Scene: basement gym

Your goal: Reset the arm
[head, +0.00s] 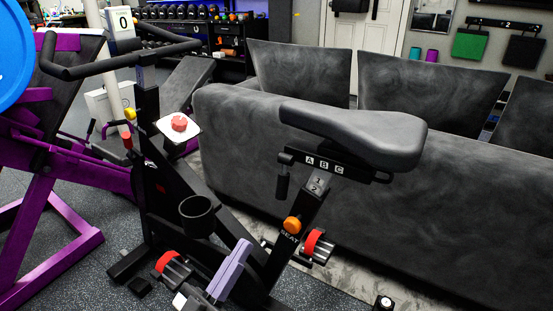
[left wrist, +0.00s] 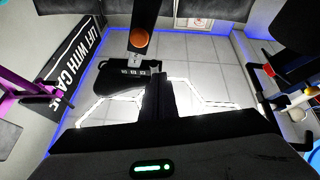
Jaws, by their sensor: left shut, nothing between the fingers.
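My left gripper (head: 242,248) is low among the frame parts of the exercise bike, in front of its seat post in the head view. It is partly hard to tell from the dark bike frame. In the left wrist view its dark fingers (left wrist: 157,95) are together, with nothing between them. The exercise bike (head: 148,115) stands upright, with its grey saddle (head: 370,135) at the upper right. The bike saddle also shows in the left wrist view (left wrist: 112,88). My right gripper is not in view.
The bike has red-marked pedals, a cup holder (head: 197,215) and an orange seat knob (head: 292,224) close to my left gripper. A grey sofa (head: 450,205) stands behind the bike. A purple machine (head: 40,240) stands at the left. Speckled floor shows at lower left.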

